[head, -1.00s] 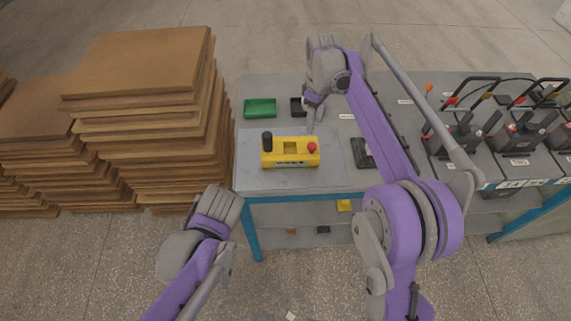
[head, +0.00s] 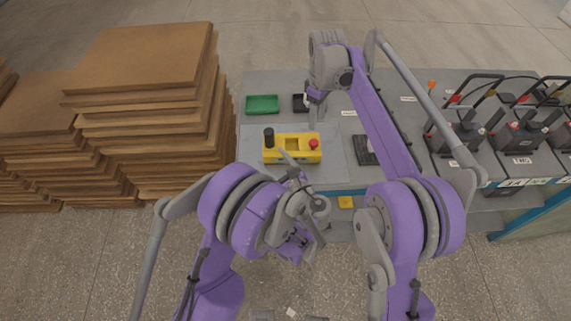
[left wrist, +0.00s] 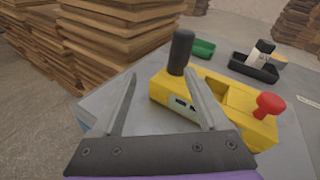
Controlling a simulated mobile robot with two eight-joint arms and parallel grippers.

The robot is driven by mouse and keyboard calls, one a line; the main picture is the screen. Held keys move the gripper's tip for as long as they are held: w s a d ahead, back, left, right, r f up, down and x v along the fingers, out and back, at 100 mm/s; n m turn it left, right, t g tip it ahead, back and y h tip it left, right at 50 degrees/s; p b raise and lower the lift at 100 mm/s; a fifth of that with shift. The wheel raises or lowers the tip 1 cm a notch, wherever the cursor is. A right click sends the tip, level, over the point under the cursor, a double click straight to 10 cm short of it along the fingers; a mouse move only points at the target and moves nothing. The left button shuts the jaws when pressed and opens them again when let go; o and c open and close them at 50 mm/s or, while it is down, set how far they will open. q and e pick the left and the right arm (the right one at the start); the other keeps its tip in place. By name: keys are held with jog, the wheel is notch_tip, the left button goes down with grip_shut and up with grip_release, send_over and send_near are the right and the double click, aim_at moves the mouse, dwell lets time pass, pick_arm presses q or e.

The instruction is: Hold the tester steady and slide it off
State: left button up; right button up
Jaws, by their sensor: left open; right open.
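The yellow tester (head: 291,157) sits on a grey mat on the bench. It has a black upright post at its left end, a red knob at its right end and a square opening on top. It also shows in the left wrist view (left wrist: 225,98). My left gripper (left wrist: 162,83) is open and empty at the tester's near left side. Its right finger overlaps the tester's front in that view, and I cannot tell if they touch. My right gripper (head: 314,117) is open just behind the tester, partly hidden by its own wrist.
A green tray (head: 262,104) and a black tray (head: 299,104) lie behind the tester. A dark holder (head: 365,150) lies to its right. Black battery units with cables (head: 520,137) stand further right. Cardboard stacks (head: 150,110) stand left of the bench.

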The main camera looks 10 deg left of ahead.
aim_at(272, 144)
pick_arm(q)
jog(key=d+m+t, duration=0.1)
jog(key=d+f+m+t, duration=0.1)
jog(key=d+m, duration=0.1)
jog(key=shift+s+d+f+y, duration=0.1)
jog(key=shift+d+f+y, duration=0.05)
jog(key=shift+y, duration=0.25)
jog(key=x, duration=1)
jog(key=shift+w, duration=0.3)
grip_shut()
dwell(0.6)
